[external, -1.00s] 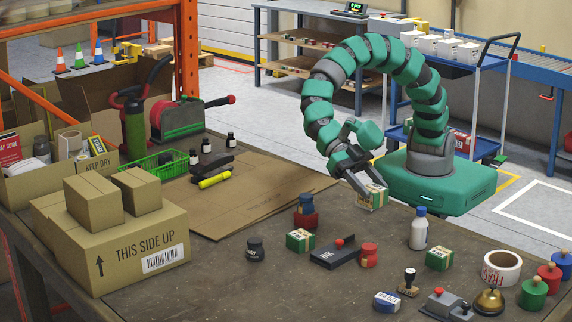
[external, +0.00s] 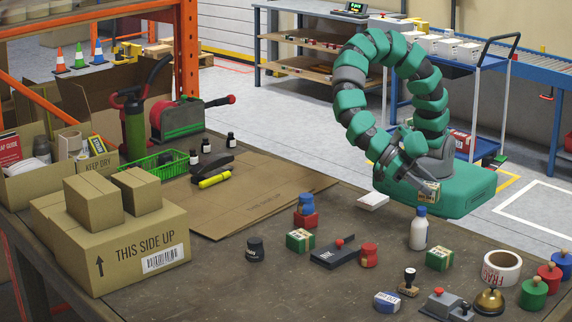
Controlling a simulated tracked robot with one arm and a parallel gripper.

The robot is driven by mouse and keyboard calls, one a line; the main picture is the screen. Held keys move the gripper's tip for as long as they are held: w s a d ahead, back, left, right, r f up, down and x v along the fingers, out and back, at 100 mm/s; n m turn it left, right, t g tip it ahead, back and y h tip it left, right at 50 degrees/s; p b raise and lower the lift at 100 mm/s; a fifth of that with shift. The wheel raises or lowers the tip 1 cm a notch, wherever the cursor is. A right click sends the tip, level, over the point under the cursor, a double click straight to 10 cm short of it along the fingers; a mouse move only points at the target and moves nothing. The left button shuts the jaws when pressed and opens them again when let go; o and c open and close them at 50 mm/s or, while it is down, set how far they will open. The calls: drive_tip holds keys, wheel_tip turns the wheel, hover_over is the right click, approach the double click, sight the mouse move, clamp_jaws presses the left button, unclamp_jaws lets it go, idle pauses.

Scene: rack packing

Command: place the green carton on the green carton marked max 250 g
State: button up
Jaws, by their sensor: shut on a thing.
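My gripper (external: 421,186) is shut on a small green and tan carton (external: 430,191). It holds the carton in the air behind the white bottle, and the fingers hide part of it. Two similar green cartons stand on the table, one left of the black device (external: 300,241) and one right of the bottle (external: 439,259). Both have pale labels, but the print is too small to read, so I cannot tell which is marked max 250 g. The held carton is apart from both.
A white bottle (external: 419,229) stands in front of the held carton. A white pad (external: 372,201) lies at the table's back edge. A stamp (external: 409,284), a tape roll (external: 501,268) and a bell (external: 489,302) are near the right carton. Brown cardboard (external: 255,195) lies at left.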

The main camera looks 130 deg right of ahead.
sight(426, 182)
drive_tip(key=shift+s+a+f+n+g+b, duration=0.3)
drive_tip(key=shift+s+a+f+n+g, duration=0.1)
drive_tip(key=shift+s+a+f, duration=0.7)
drive_tip(key=shift+s+a, duration=0.05)
drive_tip(key=shift+s, duration=0.25)
drive_tip(key=shift+a+f, duration=0.1)
drive_tip(key=shift+a, duration=0.1)
drive_tip(key=w+a, duration=0.3)
drive_tip(key=w, duration=0.1)
drive_tip(key=w+a+f, duration=0.1)
drive_tip(key=w+a, duration=0.2)
drive_tip(key=w, duration=0.1)
drive_tip(key=w+a, duration=0.3)
drive_tip(key=w, duration=0.1)
drive_tip(key=shift+w+f, duration=0.25)
drive_tip(key=shift+w, duration=0.1)
drive_tip(key=shift+w+f, duration=0.1)
drive_tip(key=shift+f, duration=1.6)
drive_tip(key=shift+f+b, duration=0.1)
drive_tip(key=shift+b, duration=0.25)
drive_tip(key=o, duration=1.3)
